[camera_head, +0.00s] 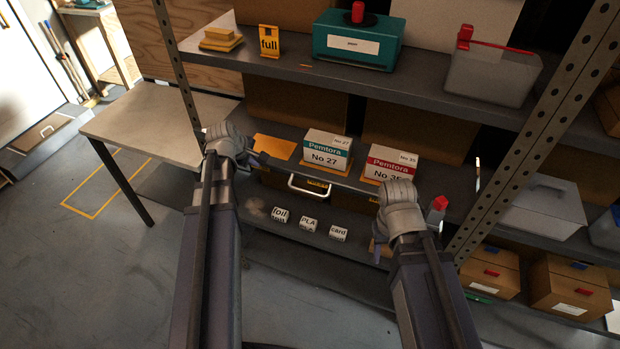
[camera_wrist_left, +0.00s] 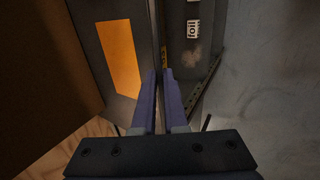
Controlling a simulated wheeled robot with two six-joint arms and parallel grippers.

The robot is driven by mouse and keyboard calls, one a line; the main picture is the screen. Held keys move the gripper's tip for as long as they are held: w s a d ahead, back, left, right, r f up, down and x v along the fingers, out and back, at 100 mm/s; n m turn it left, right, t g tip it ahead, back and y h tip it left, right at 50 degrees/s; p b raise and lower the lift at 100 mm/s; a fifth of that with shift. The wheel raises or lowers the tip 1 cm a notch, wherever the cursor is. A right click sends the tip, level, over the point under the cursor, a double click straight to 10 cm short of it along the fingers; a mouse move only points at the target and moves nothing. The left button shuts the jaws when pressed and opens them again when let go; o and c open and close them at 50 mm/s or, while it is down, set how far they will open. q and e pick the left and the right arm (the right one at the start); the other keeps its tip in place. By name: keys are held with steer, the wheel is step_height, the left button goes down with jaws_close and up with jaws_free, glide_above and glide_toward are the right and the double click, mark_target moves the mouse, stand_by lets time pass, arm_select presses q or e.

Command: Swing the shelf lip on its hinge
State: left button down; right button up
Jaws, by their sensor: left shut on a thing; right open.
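The shelf lip (camera_head: 325,181) is a dark grey strip along the front edge of the middle shelf, below two Pemtora boxes. My left gripper (camera_head: 262,158) is at the lip's left end. In the left wrist view my left gripper (camera_wrist_left: 166,76) has its fingers close together on a thin dark edge, which appears to be the lip. The fingers partly hide the contact, and I cannot tell the lip's exact angle. My right gripper (camera_head: 384,218) is open near the lip's right end; its wrist hides most of its fingers.
The No 27 box (camera_head: 327,149) and No 35 box (camera_head: 389,163) stand behind the lip, beside a bare orange pad (camera_head: 275,147). A white handle (camera_head: 308,190) shows underneath. Small foil, PLA and card blocks (camera_head: 309,224) sit lower. Perforated uprights (camera_head: 540,125) flank the shelves.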

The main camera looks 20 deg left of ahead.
arm_select(q)
steer(key=shift+s+f+t+b, duration=0.25)
steer(key=shift+t+b, duration=0.35)
steer(key=shift+b, duration=0.3)
steer(key=shift+s, duration=0.1)
steer(key=shift+s+f+t+b, duration=0.25)
steer(key=shift+t+b, duration=0.35)
steer(key=shift+b, duration=0.4)
steer(key=shift+r, duration=0.1)
